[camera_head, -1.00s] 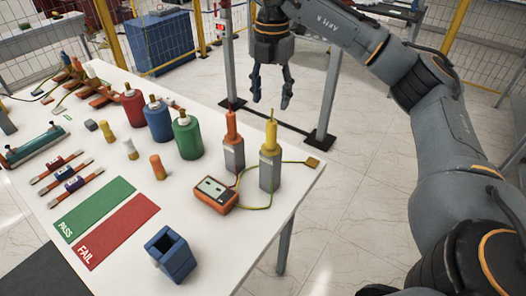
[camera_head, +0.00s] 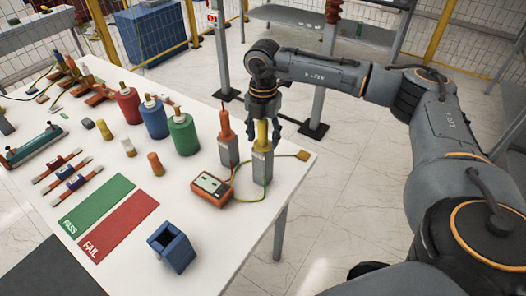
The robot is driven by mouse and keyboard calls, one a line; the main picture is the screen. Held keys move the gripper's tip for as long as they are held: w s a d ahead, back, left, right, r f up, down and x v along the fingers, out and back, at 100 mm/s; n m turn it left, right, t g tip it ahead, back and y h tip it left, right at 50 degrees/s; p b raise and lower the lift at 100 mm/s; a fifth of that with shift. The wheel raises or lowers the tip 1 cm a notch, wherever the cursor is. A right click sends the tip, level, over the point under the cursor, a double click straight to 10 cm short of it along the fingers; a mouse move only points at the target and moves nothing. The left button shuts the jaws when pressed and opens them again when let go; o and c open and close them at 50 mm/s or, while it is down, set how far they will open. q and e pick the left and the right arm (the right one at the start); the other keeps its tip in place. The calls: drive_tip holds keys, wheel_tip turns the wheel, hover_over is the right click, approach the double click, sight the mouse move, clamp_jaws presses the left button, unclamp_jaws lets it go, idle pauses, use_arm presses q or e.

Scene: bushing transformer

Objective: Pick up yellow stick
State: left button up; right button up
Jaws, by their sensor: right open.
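The yellow stick (camera_head: 262,133) stands upright in a grey block-shaped holder (camera_head: 262,165) near the right edge of the white table. A yellow-green wire runs near its base. My right gripper (camera_head: 264,128) points down at the yellow stick, with its fingers open and one on each side of the stick's upper part. The stick's thin tip is hidden by the gripper. I cannot tell whether the fingers touch the stick. My left gripper is not in view.
An orange stick in a like holder (camera_head: 228,150) stands close at left. An orange meter (camera_head: 211,188) lies in front. Green (camera_head: 183,135), blue (camera_head: 155,118) and red (camera_head: 129,106) bottles stand further left. A blue open box (camera_head: 172,248) is at the table's front.

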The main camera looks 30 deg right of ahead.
drive_tip(key=shift+c, duration=0.2)
clamp_jaws()
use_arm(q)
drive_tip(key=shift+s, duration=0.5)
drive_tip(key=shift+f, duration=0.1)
use_arm(e)
drive_tip(key=shift+r, duration=0.1)
